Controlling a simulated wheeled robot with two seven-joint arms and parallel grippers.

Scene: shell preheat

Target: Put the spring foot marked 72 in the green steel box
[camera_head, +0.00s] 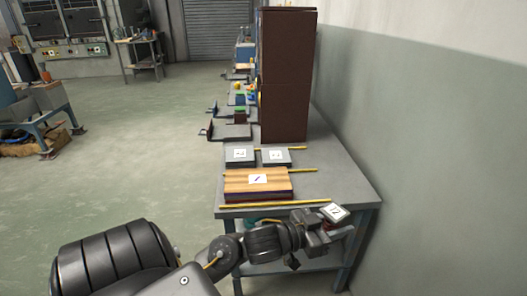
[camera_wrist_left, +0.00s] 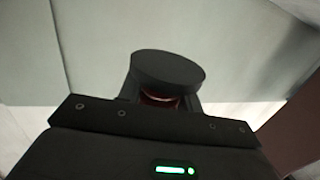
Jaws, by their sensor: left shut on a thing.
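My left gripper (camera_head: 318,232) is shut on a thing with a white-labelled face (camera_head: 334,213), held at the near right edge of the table. The label's number is too small to read surely. In the left wrist view the held thing is a dark round disc (camera_wrist_left: 167,68) with a reddish-copper part under it, between the jaws. I cannot tell for sure that it is the spring foot marked 72. No green steel box can be made out clearly; a green-teal thing (camera_head: 262,221) shows partly under the table's near edge, behind my arm. My right gripper is not in view.
The grey table (camera_head: 345,181) bears a wood-topped block (camera_head: 237,183) with a label, two grey labelled pieces (camera_head: 238,163) and yellow rods (camera_head: 314,170). A tall brown cabinet (camera_head: 284,85) stands behind them, near the right wall. Floor to the left is open.

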